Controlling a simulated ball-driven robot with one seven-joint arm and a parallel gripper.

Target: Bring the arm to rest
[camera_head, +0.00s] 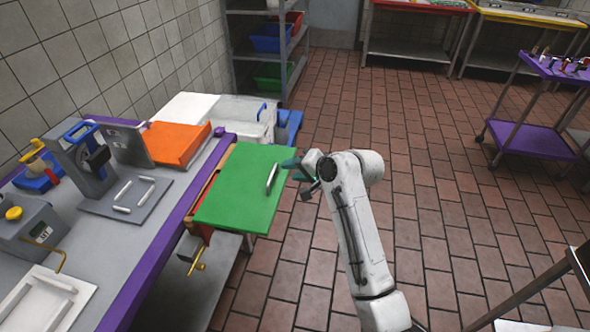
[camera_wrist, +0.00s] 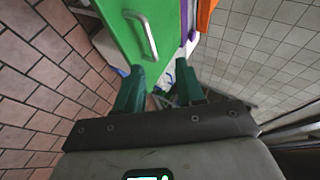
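My white arm (camera_head: 352,215) is raised over the brick floor, bent at the elbow, and reaches left toward the counter. My gripper (camera_head: 292,164) is at the right edge of a green panel (camera_head: 232,200) with a silver handle (camera_head: 271,178). In the wrist view, the two dark green fingers of my gripper (camera_wrist: 160,76) stand apart with nothing held between them. The green panel (camera_wrist: 125,25) and its handle (camera_wrist: 143,33) lie beyond the fingertips there. I cannot tell whether the fingers touch the panel.
A purple-edged counter (camera_head: 155,262) runs along the left with a slicer-like device (camera_head: 92,160) and an orange board (camera_head: 174,143). A shelf unit (camera_head: 238,60) stands behind. A purple cart (camera_head: 530,140) is at right. The brick floor (camera_head: 440,170) between is open.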

